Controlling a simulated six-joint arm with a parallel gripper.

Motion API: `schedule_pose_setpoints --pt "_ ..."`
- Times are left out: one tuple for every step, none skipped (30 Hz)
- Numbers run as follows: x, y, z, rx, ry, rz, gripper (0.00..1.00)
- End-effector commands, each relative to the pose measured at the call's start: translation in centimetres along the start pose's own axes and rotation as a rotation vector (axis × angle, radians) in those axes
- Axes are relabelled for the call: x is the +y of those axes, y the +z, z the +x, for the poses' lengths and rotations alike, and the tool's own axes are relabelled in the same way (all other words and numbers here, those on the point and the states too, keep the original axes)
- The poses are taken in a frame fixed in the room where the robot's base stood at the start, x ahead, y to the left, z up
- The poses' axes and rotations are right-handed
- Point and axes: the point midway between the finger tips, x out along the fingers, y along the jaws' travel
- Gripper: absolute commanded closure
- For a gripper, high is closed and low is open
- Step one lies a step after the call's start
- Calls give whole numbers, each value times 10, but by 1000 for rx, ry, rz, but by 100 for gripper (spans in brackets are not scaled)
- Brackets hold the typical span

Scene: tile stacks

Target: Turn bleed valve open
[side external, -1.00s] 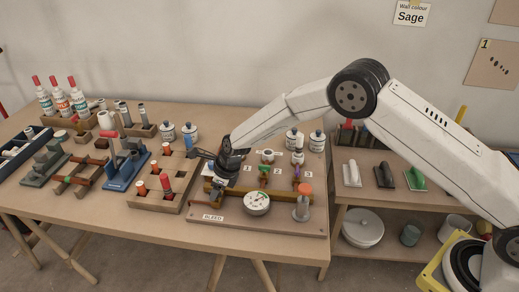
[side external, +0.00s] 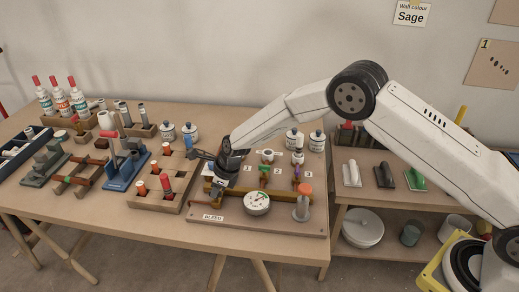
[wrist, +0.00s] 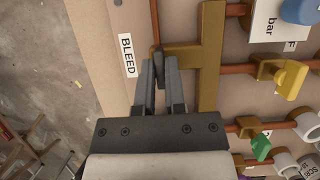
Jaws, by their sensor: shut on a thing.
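The bleed valve (wrist: 157,52) shows as a small dark piece at the end of a brass branch (wrist: 185,57), beside the white BLEED label (wrist: 128,55) in the wrist view. My gripper (wrist: 160,68) is shut on it, and the fingers hide most of its handle. I cannot tell how far the valve is turned. In the side view my gripper (side external: 220,188) points down at the left end of the brass pipe, behind the BLEED label (side external: 212,218). There the valve is hidden. A round white gauge (side external: 256,203) stands to the right.
An orange-capped post (side external: 303,203) stands at the right of the valve board (side external: 270,226). A green handle (wrist: 261,147) and a yellow handle (wrist: 291,80) sit on nearby pipes. A wooden block with red-topped pegs (side external: 155,200) lies left of my gripper.

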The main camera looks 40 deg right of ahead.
Motion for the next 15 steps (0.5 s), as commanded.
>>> schedule_pose_setpoints --pt "0 0 0 0 4 -8 100" --pt "0 0 0 0 8 -16 100" --pt "0 0 0 0 12 -26 100" --pt "0 0 0 1 16 -35 100" --pt "-1 0 0 1 20 -47 100" --pt "-1 0 0 1 26 -62 100" --pt "-1 0 0 1 31 -74 100" --pt "-1 0 0 1 37 -88 100" --pt "-1 0 0 1 46 -106 100" --pt "-1 0 0 1 52 -122 100" --pt "-1 0 0 1 58 -139 100" --pt "-1 0 0 1 68 -163 100" --pt "-1 0 0 1 75 -181 100" --pt "-1 0 0 1 84 -199 100" --pt "-1 0 0 1 96 -226 100"
